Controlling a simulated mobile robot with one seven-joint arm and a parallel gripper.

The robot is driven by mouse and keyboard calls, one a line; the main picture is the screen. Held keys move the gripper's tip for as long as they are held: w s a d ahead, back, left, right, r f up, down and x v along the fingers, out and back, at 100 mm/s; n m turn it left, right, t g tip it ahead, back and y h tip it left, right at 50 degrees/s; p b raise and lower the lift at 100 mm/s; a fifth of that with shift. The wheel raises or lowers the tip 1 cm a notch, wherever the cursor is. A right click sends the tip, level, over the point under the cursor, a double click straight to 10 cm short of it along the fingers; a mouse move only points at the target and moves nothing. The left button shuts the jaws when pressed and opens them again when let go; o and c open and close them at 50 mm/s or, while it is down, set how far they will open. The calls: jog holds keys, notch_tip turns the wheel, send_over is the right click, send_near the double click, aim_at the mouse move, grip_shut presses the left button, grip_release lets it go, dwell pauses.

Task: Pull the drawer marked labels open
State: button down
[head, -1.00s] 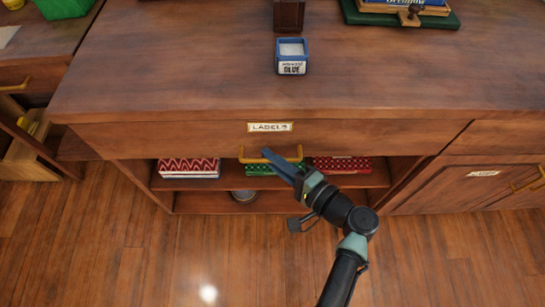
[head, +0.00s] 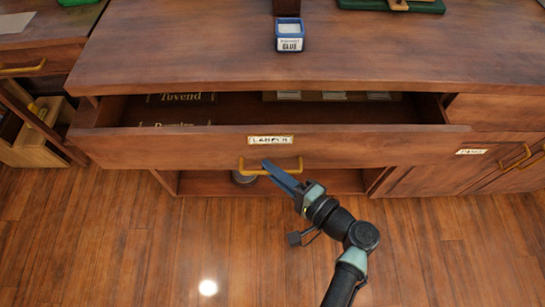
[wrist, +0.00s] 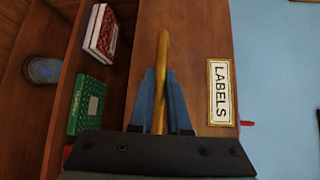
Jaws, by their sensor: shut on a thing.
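The labels drawer (head: 200,147) is pulled out from the wood cabinet, and its inside shows in the head view. Its white label plate (head: 270,140) is on the front; in the wrist view the plate (wrist: 221,92) reads LABELS. My gripper (head: 266,166) is shut on the drawer's brass handle (head: 245,168), just below the plate. In the wrist view the blue fingers (wrist: 160,105) lie either side of the handle bar (wrist: 162,55). Dark items with gold lettering (head: 182,98) and a pale box with light tabs (head: 330,96) lie in the drawer.
A blue glue box (head: 289,36) stands on the cabinet top (head: 200,50). The wood floor (head: 120,250) in front is clear.

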jog(key=s+p, duration=0.5)
jog(key=s, duration=1.5)
jog(key=shift+p, duration=0.3)
jog(key=c, duration=0.9)
grip_release()
jog(key=v, duration=1.3)
jog(key=shift+b, duration=0.3)
